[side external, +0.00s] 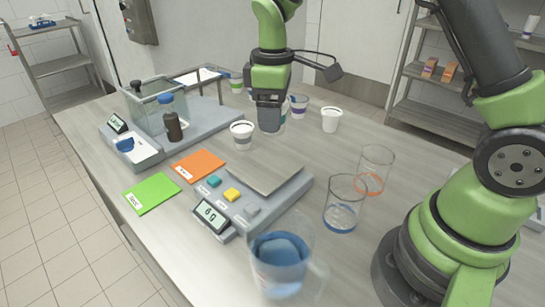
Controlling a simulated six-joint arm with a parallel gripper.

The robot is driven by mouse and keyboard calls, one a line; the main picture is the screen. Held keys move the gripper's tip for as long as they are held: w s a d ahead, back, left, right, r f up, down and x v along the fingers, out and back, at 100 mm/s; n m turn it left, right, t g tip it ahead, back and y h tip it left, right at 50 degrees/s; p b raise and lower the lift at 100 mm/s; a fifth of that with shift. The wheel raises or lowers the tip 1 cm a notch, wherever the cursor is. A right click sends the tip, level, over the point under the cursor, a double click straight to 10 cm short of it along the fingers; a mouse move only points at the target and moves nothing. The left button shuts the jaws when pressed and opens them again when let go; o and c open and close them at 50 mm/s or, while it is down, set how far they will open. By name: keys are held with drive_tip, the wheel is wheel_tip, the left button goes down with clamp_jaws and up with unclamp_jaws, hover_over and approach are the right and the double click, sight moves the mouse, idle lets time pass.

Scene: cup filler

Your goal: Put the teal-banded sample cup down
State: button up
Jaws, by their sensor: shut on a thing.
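My gripper (270,122) points down over the table behind the scale. It is shut on a cup that its fingers mostly hide. Only a pale sliver of this cup (284,112) shows at the right of the fingers, and its band colour is hard to tell. I cannot tell whether its base touches the table. A white cup (241,134) stands close to the left of my gripper. A cup with a purple-blue band (299,106) stands just behind on the right, and a plain white cup (331,120) stands farther right.
A scale (265,180) with coloured buttons and a lit display lies in front. Nearby are a blue-filled jug (280,268), clear beakers (345,205) and (375,167), orange (198,166) and green (151,194) cards, and a bottle station (205,120).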

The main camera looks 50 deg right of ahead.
sight(292, 143)
drive_tip(key=s+m, duration=0.6)
drive_tip(key=w+d+f, duration=0.5)
drive_tip(key=w+d, duration=0.5)
drive_tip(key=d, duration=0.1)
drive_tip(key=shift+m, duration=0.3)
drive_tip(key=f, duration=0.4)
drive_tip(key=d+f, duration=0.1)
drive_tip(key=f, duration=0.1)
drive_tip(key=shift+w+f, duration=0.1)
drive_tip(key=shift+f, duration=2.15)
drive_tip(key=shift+f, duration=0.1)
drive_tip(key=o, duration=0.7)
drive_tip(key=shift+c, duration=0.2)
